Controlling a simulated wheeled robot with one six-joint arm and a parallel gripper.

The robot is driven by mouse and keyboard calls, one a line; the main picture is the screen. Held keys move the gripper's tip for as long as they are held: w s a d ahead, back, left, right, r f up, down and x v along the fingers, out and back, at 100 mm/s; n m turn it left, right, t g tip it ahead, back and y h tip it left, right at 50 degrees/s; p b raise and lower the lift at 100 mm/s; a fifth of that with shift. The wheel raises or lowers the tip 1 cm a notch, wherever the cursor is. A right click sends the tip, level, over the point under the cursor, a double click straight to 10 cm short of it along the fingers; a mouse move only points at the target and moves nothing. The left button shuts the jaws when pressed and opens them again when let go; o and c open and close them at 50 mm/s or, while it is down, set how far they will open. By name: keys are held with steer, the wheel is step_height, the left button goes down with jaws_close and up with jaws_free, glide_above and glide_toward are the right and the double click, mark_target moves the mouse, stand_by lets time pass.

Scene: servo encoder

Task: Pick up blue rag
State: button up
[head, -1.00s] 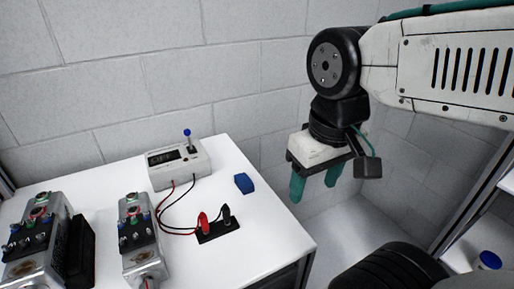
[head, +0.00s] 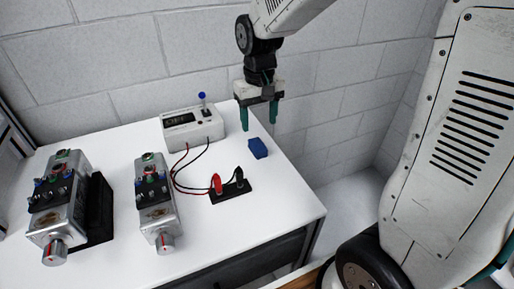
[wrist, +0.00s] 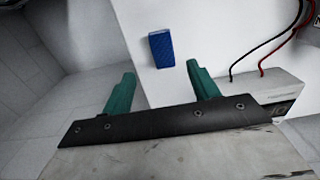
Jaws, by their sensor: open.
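The blue rag (head: 258,148) is a small folded block lying on the white table, right of the meter box and near the table's right edge. It also shows in the wrist view (wrist: 161,48), beyond the fingertips and apart from them. My gripper (head: 259,128) has green fingers pointing down and is open and empty. In the head view it is above and behind the rag, near the table's back right corner. In the wrist view my gripper (wrist: 160,74) has its two fingers spread wide, with the rag ahead, nearer the right finger.
A white meter box (head: 192,128) with a blue-topped lever stands left of my gripper. Red and black leads run to a black terminal block (head: 231,192) in front of the rag. Two metal servo units (head: 156,205) (head: 62,205) stand farther left. The right table edge drops to the floor.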

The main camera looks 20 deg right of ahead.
mark_target(258, 144)
steer(key=f, duration=0.7)
steer(key=shift+a+f, duration=0.25)
steer(key=shift+f, duration=0.05)
steer(key=c, duration=1.1)
steer(key=shift+r, duration=0.1)
steer(key=shift+c, duration=0.2)
